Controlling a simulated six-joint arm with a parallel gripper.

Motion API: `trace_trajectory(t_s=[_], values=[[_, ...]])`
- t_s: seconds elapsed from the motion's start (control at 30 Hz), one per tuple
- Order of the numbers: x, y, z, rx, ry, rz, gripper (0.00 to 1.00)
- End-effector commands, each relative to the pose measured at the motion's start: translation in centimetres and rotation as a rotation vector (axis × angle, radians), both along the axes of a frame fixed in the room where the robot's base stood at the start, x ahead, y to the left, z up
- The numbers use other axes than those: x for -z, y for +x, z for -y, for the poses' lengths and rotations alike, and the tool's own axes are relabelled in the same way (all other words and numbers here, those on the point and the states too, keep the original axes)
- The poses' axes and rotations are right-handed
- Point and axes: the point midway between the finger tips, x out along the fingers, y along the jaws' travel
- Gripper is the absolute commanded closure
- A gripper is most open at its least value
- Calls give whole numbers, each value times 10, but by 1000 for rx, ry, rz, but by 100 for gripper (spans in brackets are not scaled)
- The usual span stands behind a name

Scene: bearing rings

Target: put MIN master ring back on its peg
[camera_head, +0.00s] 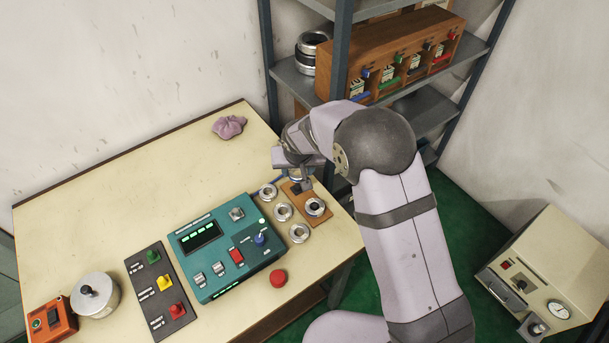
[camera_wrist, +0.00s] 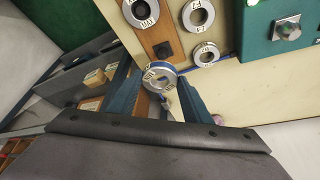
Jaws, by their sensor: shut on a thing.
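My gripper (camera_wrist: 156,76) is shut on a silver ring with a blue edge, the MIN master ring (camera_wrist: 159,70); its label is too small to read surely. In the head view my gripper (camera_head: 299,184) is over the far end of the wooden board (camera_head: 322,220), and the ring is mostly hidden by it. The board (camera_wrist: 153,34) carries a bare dark peg (camera_wrist: 163,50) and, beside it, a ring marked MAX (camera_wrist: 140,12) around the other peg. The held ring is close to the bare peg, not around it; its height above the board is unclear.
Loose rings (camera_head: 268,192), (camera_head: 283,212), (camera_head: 299,233) lie on the table left of the board. A teal device (camera_head: 210,285) with switches stands further left. A red button (camera_head: 278,278) is near the front edge. A pink cloth (camera_head: 229,127) lies at the back; shelves (camera_head: 292,78) stand behind.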

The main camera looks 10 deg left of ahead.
Motion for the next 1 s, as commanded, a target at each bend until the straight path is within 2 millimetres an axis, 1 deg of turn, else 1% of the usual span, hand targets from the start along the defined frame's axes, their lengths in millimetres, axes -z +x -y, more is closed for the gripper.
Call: trace_trajectory(t_s=[0.07,0.27,0.47,0.83,1.0], values=[[-2,3,-3,-19,1,2,90],[-3,3,-3,-41,0,1,90],[2,3,-3,-42,0,1,90],[29,3,-3,-40,1,0,90],[37,3,-3,-41,0,1,90]])
